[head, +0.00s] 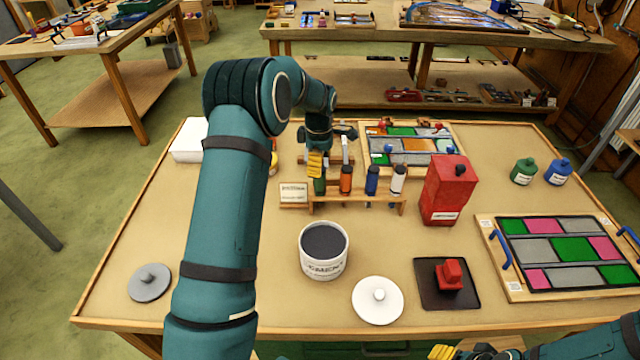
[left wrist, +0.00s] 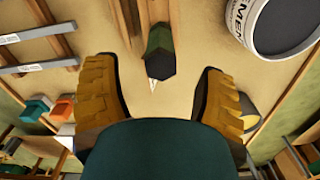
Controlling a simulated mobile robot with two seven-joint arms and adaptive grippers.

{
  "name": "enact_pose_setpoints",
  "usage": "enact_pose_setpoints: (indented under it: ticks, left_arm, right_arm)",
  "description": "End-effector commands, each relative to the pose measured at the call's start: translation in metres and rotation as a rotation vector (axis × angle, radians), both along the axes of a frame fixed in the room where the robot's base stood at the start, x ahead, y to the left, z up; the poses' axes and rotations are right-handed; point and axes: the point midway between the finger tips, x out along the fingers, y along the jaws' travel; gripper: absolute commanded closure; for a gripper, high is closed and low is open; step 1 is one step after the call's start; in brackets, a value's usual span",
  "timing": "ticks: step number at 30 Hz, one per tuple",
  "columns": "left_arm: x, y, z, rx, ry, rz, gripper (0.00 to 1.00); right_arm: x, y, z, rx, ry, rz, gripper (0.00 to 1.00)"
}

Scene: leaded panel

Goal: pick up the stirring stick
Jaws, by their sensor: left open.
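My left gripper (head: 315,164) is open over the wooden tool rack (head: 325,208). In the left wrist view its two yellow fingers (left wrist: 156,76) stand apart on either side of a dark green-handled tool (left wrist: 159,48) with a pale pointed tip; neither finger clearly touches it. In the head view that green tool (head: 320,186) is just below the fingers. Orange (head: 346,180), blue (head: 372,180) and white (head: 398,180) tools stand beside it. I cannot tell which thing is the stirring stick. My right gripper (head: 462,352) shows only partly at the bottom edge.
The white cement tub (head: 324,268) stands in front of the rack, with a white lid (head: 378,300) nearby. A red can (head: 449,190) stands right of the rack. A glass panel in a tray (head: 510,288) lies at the right. The front left of the table is mostly clear.

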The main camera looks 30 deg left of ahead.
Motion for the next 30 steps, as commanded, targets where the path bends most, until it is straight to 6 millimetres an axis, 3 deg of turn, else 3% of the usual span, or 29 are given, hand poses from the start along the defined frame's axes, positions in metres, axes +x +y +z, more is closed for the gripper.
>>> enact_pose_setpoints:
  ticks: [9, 19, 20, 25, 26, 30]
  left_arm:
    - [-0.001, -0.002, -0.043, -0.001, 0.004, 0.001, 0.29]
    - [-0.001, -0.002, -0.049, 0.001, 0.001, 0.001, 0.29]
    - [-0.001, -0.002, -0.049, 0.001, 0.001, 0.001, 0.35]
    - [-0.001, -0.002, -0.049, 0.001, 0.001, 0.001, 0.94]
    - [-0.001, -0.002, -0.049, 0.001, 0.001, 0.001, 1.00]
    - [-0.001, -0.002, -0.048, 0.001, 0.001, 0.001, 1.00]
  right_arm:
    - [0.000, 0.000, 0.002, 0.000, 0.000, 0.000, 0.50]
    - [0.000, 0.000, 0.002, 0.001, 0.000, 0.000, 0.50]
    - [0.000, 0.000, 0.002, 0.001, 0.000, 0.000, 0.50]
    - [0.000, 0.000, 0.002, 0.000, 0.000, 0.000, 0.50]
    - [0.000, 0.000, 0.002, 0.001, 0.000, 0.000, 0.50]
    - [0.000, 0.000, 0.002, 0.000, 0.000, 0.000, 0.50]
